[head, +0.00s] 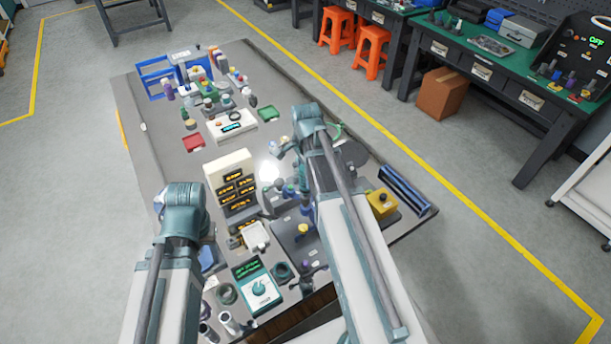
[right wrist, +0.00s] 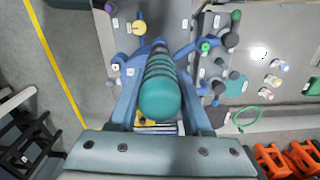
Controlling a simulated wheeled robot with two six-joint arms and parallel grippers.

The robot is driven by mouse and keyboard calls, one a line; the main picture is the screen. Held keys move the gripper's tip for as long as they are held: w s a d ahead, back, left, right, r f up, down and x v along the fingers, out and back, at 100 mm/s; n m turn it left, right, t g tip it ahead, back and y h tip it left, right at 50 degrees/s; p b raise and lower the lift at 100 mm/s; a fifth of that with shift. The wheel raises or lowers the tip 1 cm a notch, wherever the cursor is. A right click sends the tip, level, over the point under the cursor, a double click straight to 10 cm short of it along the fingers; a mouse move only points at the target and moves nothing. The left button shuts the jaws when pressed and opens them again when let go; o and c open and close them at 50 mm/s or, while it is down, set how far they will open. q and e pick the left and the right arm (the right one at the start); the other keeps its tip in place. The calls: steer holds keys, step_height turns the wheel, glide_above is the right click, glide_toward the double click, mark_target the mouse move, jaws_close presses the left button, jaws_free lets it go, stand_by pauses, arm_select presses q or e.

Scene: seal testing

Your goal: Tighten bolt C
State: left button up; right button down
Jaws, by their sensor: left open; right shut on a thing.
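My right gripper (right wrist: 160,72) is shut on a teal handle (right wrist: 160,95) with dark rings, which points away from the wrist camera. Its far end is hidden, so I cannot tell whether it touches a bolt. Around it are small coloured-topped parts with white labels on a grey plate: a yellow one (right wrist: 139,27), a purple one (right wrist: 110,7) and a green one (right wrist: 205,47). The labels are too small to read, so I cannot tell which is bolt C. My left gripper (head: 183,197) is over the table's left side, open and apart from the bolts; its fingers barely show.
A blue rack (head: 155,78) stands at the far end. My right arm covers the table's middle right.

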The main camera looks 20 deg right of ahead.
steer(key=shift+f+b, duration=1.15)
steer(key=shift+b, duration=0.05)
stand_by(1.6)
steer(key=shift+r, duration=0.15)
step_height(320, 180, up, 5)
steer(key=p, duration=0.5)
steer(key=shift+d, duration=0.1)
stand_by(0.5)
